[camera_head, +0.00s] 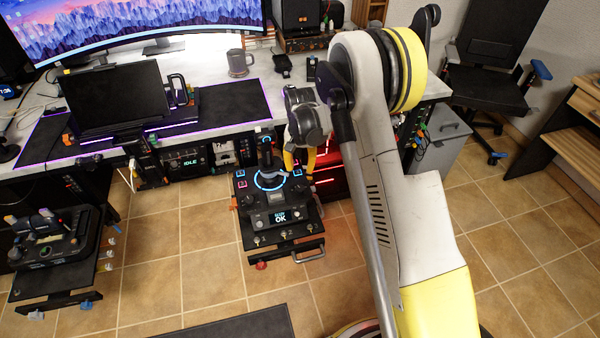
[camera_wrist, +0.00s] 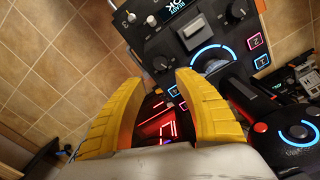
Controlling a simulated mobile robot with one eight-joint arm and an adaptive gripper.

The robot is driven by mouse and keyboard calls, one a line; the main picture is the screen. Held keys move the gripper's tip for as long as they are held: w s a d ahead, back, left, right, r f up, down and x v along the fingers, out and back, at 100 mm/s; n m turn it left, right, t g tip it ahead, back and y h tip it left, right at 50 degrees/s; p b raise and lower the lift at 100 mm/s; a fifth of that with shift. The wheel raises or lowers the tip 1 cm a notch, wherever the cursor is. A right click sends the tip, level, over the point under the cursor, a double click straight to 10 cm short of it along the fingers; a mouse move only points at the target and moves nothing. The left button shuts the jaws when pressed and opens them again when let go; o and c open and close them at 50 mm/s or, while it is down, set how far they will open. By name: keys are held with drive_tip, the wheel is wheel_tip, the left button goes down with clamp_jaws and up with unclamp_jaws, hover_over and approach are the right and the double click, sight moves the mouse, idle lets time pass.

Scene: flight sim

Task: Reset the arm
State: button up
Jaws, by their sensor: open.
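My arm reaches from the right side of the head view down to the front of the desk. My gripper (camera_wrist: 160,100) shows in the wrist view as two yellow fingers spread apart with nothing between them. In the head view the yellow fingers (camera_head: 298,162) are beside the right edge of the control panel (camera_head: 281,217). The panel carries a black joystick (camera_head: 266,150), a blue-lit ring and a small screen reading OK. In the wrist view the panel (camera_wrist: 175,45) lies beyond the fingertips, and I cannot tell whether they touch it.
The desk (camera_head: 215,60) holds a wide monitor (camera_head: 130,20), a smaller black screen (camera_head: 120,97) and a grey mug (camera_head: 239,64). A second control stand (camera_head: 50,245) is at the left. An office chair (camera_head: 490,70) is at the right. Tiled floor (camera_head: 190,250) is open in front.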

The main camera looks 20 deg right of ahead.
idle(0.4)
drive_tip(key=s+r+n+t, duration=0.15)
drive_tip(key=s+r, duration=0.35)
drive_tip(key=r, duration=0.6)
drive_tip(key=s+r+n+t, duration=0.1)
drive_tip(key=s+r+t, duration=0.1)
drive_tip(key=s+r, duration=0.65)
drive_tip(key=s+r+n+t, duration=0.1)
drive_tip(key=s+r, duration=0.3)
drive_tip(key=s, duration=0.4)
drive_tip(key=s+r+n+t, duration=0.1)
drive_tip(key=s+r+t, duration=0.1)
drive_tip(key=s, duration=0.6)
drive_tip(key=shift+r+t, duration=0.35)
drive_tip(key=shift+r, duration=0.5)
drive_tip(key=shift+n, duration=0.25)
